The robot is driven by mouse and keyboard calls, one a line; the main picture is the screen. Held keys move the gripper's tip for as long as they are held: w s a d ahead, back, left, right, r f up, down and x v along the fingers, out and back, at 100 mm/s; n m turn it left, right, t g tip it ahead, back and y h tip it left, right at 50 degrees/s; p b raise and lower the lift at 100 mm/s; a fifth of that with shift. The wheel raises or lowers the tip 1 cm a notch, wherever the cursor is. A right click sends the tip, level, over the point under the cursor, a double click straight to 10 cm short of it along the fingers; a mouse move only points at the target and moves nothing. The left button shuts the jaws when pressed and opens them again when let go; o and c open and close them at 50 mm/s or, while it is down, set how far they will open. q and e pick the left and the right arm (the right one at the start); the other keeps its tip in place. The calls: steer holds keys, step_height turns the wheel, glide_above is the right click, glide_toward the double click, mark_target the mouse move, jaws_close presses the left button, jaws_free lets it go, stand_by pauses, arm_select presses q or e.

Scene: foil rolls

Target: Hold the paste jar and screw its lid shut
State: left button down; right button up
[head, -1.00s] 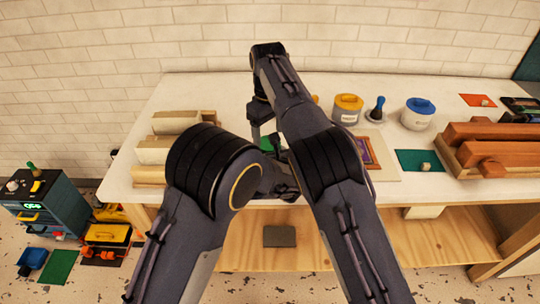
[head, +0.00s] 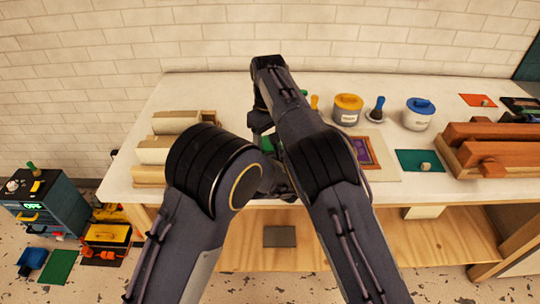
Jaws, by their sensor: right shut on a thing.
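My right gripper (head: 261,122) points down over the back middle of the table, under the dark wrist of my right arm. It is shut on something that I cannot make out. My left gripper is mostly hidden among the arm links near the table's front edge, and its jaws cannot be read. I cannot pick out the paste jar or its lid for sure. Two lidded pots stand right of my right arm: a grey one with a yellow lid (head: 347,108) and a white one with a blue lid (head: 418,113).
A blue-handled brush (head: 377,108) stands between the pots. A framed purple picture (head: 364,152) lies beside my right arm. A green mat (head: 420,161) lies at the right front.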

steer(key=m, duration=1.3)
steer(key=o, duration=1.1)
steer(key=shift+r, duration=0.1)
steer(key=shift+r, duration=2.15)
